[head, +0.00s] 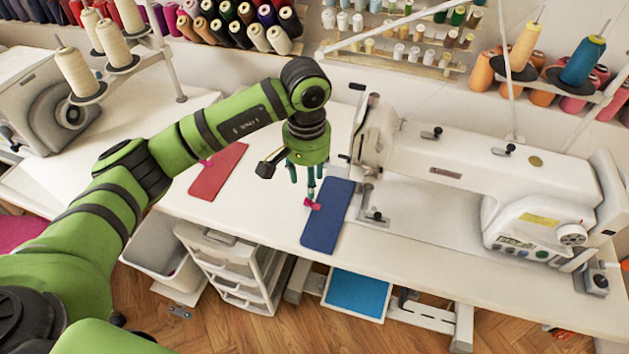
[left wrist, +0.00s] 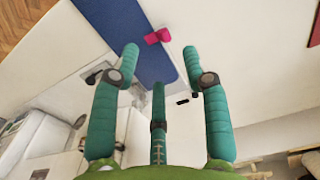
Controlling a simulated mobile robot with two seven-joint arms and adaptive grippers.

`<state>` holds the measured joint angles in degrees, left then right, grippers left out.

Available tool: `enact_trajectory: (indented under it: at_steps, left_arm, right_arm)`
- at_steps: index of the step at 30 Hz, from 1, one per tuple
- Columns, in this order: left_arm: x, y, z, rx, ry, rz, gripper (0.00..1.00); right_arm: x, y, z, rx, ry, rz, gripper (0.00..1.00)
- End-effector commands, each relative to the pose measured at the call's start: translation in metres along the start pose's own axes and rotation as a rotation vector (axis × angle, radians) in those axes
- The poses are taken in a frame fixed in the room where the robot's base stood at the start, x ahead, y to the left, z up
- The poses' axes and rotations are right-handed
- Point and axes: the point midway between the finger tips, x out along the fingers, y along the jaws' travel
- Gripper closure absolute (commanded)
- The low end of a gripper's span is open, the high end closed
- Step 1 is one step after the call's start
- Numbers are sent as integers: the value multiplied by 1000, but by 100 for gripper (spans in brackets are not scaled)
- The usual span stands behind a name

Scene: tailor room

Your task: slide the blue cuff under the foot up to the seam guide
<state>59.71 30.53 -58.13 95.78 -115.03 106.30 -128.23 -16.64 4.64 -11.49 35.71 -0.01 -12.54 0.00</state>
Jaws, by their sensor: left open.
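The blue cuff (head: 328,222) lies flat on the white table, just left of the sewing machine's needle end. A small pink tab (head: 312,204) sits at its left edge. The presser foot area (head: 374,216) is right of the cuff, and the two look apart. I cannot pick out the seam guide clearly. My left gripper (head: 311,195) points down over the pink tab with its fingers open. In the left wrist view the blue cuff (left wrist: 120,32) and pink tab (left wrist: 158,36) lie beyond the spread fingertips (left wrist: 160,50). Contact cannot be told. My right gripper is out of view.
The white sewing machine (head: 450,170) fills the table's right half. A red cuff (head: 217,172) lies on the table to the left. A drawer unit (head: 240,270) and a blue panel (head: 357,293) are below the table edge. Thread racks stand behind.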

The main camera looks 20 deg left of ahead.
Motion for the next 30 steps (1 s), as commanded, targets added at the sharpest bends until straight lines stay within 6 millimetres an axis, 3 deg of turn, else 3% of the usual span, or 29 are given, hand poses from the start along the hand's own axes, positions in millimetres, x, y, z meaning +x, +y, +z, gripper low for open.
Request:
enact_trajectory:
  at_steps: [4,7,16,26,27,30]
  left_arm:
    - [17,-1,-2,2,-2,-1,53]
    - [32,-1,-1,1,-4,-1,53]
    - [67,-1,-2,2,0,0,53]
    - [72,-1,-2,2,2,-2,53]
    - [72,-1,-2,2,2,-2,61]
    - [72,-1,-2,2,2,-2,100]
  right_arm:
    - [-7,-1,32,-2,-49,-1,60]
    - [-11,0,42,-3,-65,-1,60]
    - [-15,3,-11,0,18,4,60]
    - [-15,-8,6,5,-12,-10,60]
    - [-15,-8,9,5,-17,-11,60]
    - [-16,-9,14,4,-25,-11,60]
